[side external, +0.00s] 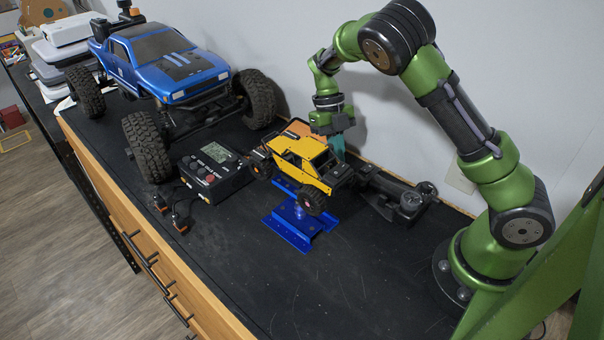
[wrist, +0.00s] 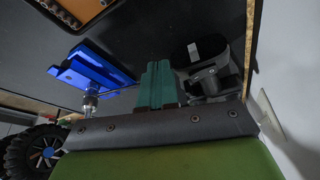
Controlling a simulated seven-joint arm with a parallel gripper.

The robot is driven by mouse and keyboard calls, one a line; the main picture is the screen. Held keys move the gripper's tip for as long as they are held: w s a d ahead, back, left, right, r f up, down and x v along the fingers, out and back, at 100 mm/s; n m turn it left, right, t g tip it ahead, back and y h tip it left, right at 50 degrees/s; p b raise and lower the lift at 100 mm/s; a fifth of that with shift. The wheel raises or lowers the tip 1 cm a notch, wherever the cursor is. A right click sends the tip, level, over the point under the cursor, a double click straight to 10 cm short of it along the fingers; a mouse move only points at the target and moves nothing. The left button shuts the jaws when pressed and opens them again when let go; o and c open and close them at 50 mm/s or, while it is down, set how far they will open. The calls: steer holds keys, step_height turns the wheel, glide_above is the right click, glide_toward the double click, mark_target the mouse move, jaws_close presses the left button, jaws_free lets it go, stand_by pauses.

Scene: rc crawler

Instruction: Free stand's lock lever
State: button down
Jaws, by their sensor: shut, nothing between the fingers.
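The blue stand (side external: 291,232) is on the black bench top, with a yellow crawler (side external: 302,158) above it. In the wrist view the stand's blue base (wrist: 88,64) is left of my fingers. A metal post (wrist: 90,98) rises from it. A thin rod that looks like the lock lever (wrist: 116,91) runs from the post toward my fingers; I cannot tell whether they touch. My gripper (side external: 338,147) points down behind the crawler, its teal fingers (wrist: 157,84) shut together and empty. The lever is hidden by the crawler in the side view.
A black radio controller (side external: 402,198) lies close right of the stand and my fingers. A black charger (side external: 214,172) and a large blue truck (side external: 165,65) are to the left. The wall is close behind my gripper. The bench front right is clear.

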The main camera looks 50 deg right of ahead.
steer(key=shift+s+a, duration=0.2)
steer(key=shift+s, duration=0.4)
steer(key=shift+s+a, duration=0.2)
steer(key=shift+s, duration=0.35)
steer(key=shift+s, duration=0.1)
steer(key=shift+s+m, duration=0.4)
steer(key=shift+s, duration=0.05)
steer(key=shift+s, duration=0.1)
steer(key=shift+s+m+y, duration=0.3)
steer(key=shift+s+m, duration=0.1)
steer(key=shift+s+a, duration=0.3)
steer(key=shift+s, duration=0.6)
steer(key=shift+s+a, duration=0.25)
steer(key=shift+s, duration=0.6)
steer(key=shift+s+a, duration=0.3)
steer(key=shift+s, duration=0.6)
steer(key=shift+s+a, duration=0.3)
steer(key=shift+s, duration=0.2)
steer(key=shift+s+a, duration=0.25)
steer(key=shift+s, duration=0.2)
